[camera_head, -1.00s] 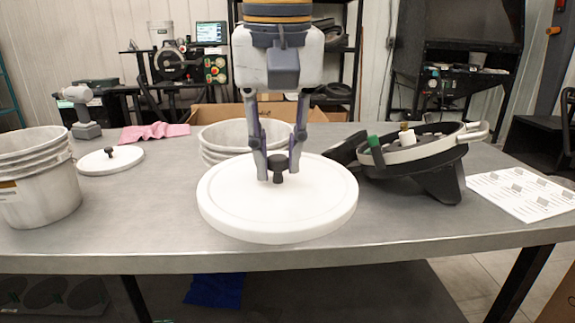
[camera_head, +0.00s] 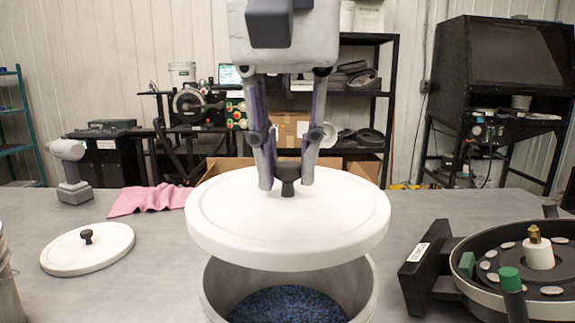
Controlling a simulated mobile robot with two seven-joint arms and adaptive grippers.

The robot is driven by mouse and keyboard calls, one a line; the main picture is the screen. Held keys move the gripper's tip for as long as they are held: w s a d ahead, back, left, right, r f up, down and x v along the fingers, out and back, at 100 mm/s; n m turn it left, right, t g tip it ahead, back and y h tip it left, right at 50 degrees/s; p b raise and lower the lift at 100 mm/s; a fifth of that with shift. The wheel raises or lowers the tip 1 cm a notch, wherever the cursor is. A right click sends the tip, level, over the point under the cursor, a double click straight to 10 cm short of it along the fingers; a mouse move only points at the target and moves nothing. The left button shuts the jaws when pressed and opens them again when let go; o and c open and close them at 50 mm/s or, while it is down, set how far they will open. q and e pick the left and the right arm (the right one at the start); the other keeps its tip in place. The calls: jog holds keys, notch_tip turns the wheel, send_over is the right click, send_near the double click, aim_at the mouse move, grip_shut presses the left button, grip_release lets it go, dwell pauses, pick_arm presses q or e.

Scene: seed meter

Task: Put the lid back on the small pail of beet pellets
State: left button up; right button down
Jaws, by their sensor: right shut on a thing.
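My right gripper (camera_head: 287,184) is shut on the dark knob of a white round lid (camera_head: 230,218). The lid is held nearly level above an open white pail (camera_head: 369,292), with its front edge over the pail's mouth and a gap at the front. Blue pellets (camera_head: 287,304) show inside the pail; the lid hides the pail's back rim. A second, smaller-looking white lid (camera_head: 70,258) with a dark knob lies on the table at the left. My left gripper is not in view.
A seed meter (camera_head: 465,305) with a green-capped part stands close to the pail's right. Part of a pail (camera_head: 8,285) shows at the left edge.

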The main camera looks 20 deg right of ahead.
aim_at(288, 200)
jog(key=f, duration=0.3)
jog(key=shift+s+f, duration=0.35)
jog(key=shift+f, duration=1.3)
jog(key=shift+a+f, duration=0.1)
jog(key=shift+f, duration=0.05)
dwell(0.6)
jog(key=c, duration=0.8)
grip_release()
jog(key=shift+c, duration=0.2)
jog(key=shift+r, duration=3.5)
